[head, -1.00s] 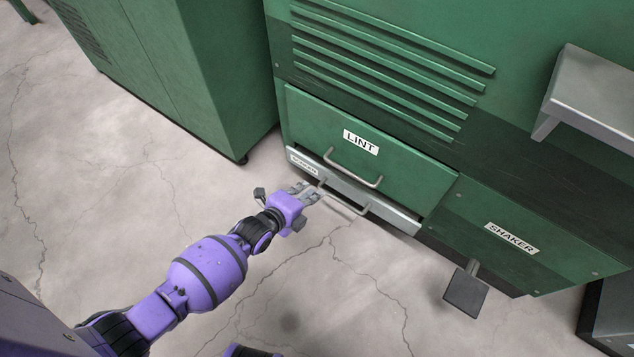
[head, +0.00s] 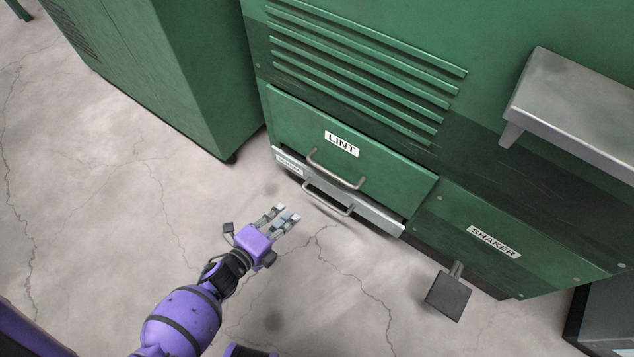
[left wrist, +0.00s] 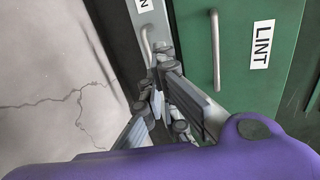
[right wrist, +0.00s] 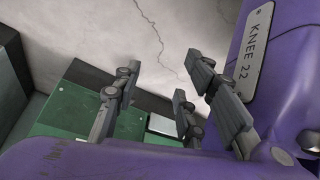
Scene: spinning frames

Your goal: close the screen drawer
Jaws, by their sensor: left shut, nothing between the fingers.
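The screen drawer (head: 378,215) is the narrow pale metal drawer under the green LINT drawer (head: 400,182). Its front stands out a little, with a dark gap above it at the right end. It has a grey bar handle (head: 328,203) and a small label at its left end. My left gripper (head: 286,211) is shut and empty, left of the drawer and apart from it in the head view. In the left wrist view its fingers (left wrist: 160,78) point toward the drawer front (left wrist: 160,22). My right gripper (right wrist: 165,85) is open and empty.
A green cabinet (head: 185,75) stands at the left. A grey shelf (head: 575,110) juts out at the right. A dark pedal (head: 449,297) sticks out under the SHAKER panel (head: 480,220). The cracked floor (head: 110,200) in front is clear.

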